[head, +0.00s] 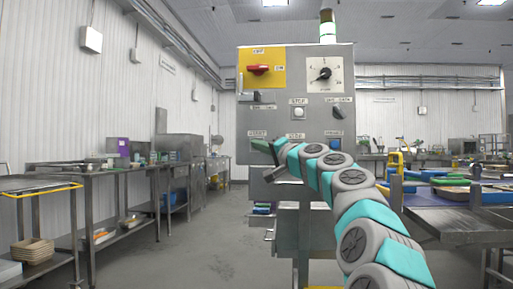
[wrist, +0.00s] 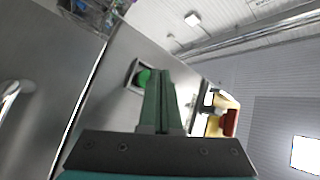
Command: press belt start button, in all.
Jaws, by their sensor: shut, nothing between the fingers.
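The grey control panel (head: 290,75) stands ahead in the head view. The belt start button is a round green button (wrist: 143,77) in a dark square frame; it shows in the wrist view just left of the fingertips.
The panel also carries a red switch on a yellow plate (head: 264,68), a black dial (head: 324,74), a pale button under a STOP label (head: 299,113) and a blue button (head: 335,143). A steel table (head: 120,170) stands left; a laden counter (head: 470,222) stands right. Floor between is open.

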